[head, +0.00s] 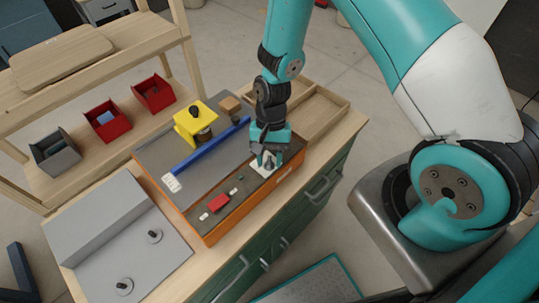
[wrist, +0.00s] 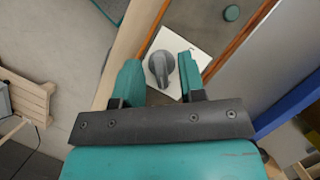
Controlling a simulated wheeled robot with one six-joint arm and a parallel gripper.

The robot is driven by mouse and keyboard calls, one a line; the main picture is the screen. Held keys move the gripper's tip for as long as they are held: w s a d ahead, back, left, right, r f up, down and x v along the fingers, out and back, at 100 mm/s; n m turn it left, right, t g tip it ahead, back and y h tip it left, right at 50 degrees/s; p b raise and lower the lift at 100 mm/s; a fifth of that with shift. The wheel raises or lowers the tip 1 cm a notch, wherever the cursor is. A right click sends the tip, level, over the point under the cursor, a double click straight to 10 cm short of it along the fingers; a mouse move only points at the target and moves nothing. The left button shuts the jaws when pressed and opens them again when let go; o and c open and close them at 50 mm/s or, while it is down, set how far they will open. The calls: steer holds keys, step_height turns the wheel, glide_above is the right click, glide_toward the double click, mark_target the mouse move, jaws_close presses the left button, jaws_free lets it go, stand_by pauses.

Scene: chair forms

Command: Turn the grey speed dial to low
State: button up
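The grey speed dial (wrist: 161,68) is a round knob with a raised grip bar, mounted on a white plate (wrist: 187,40). In the head view the dial (head: 269,163) sits at the right end of the orange-edged machine panel (head: 234,187), partly hidden by my gripper. My gripper (head: 268,156) points down over it. In the wrist view my gripper (wrist: 160,78) is open, with one teal finger on each side of the dial. I cannot tell whether either finger touches the dial. No markings for low can be read.
A red switch (head: 219,202) and small green buttons share the panel. A blue bar (head: 211,145) and a yellow block (head: 195,122) stand behind. A grey fixture (head: 110,220) is at left, a wooden tray (head: 318,110) at right. Red bins (head: 107,121) sit on a shelf.

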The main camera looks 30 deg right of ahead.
jaws_close()
steer(key=shift+n, duration=0.3)
steer(key=n+h, duration=0.1)
steer(key=n, duration=0.1)
steer(key=shift+a+n+g+b, duration=0.1)
steer(key=shift+n+g+b, duration=0.2)
steer(key=shift+n, duration=0.1)
steer(key=n+h, duration=0.2)
steer(key=n, duration=0.2)
steer(key=shift+s+f+n+b, duration=0.1)
steer(key=shift+n+b, duration=0.2)
steer(key=shift+b, duration=0.05)
steer(key=n+h, duration=0.1)
steer(key=n, duration=0.2)
steer(key=n+h, duration=0.1)
steer(key=n, duration=0.2)
steer(key=shift+s+a+t, duration=0.1)
steer(key=shift+a+t, duration=0.05)
steer(key=shift+t, duration=0.25)
steer(key=n+t, duration=0.1)
steer(key=n, duration=0.2)
steer(key=n+h, duration=0.1)
steer(key=n, duration=0.1)
steer(key=shift+s+n+t+h+b, duration=0.1)
steer(key=shift+n+t+h+b, duration=0.2)
steer(key=shift+n+t, duration=0.1)
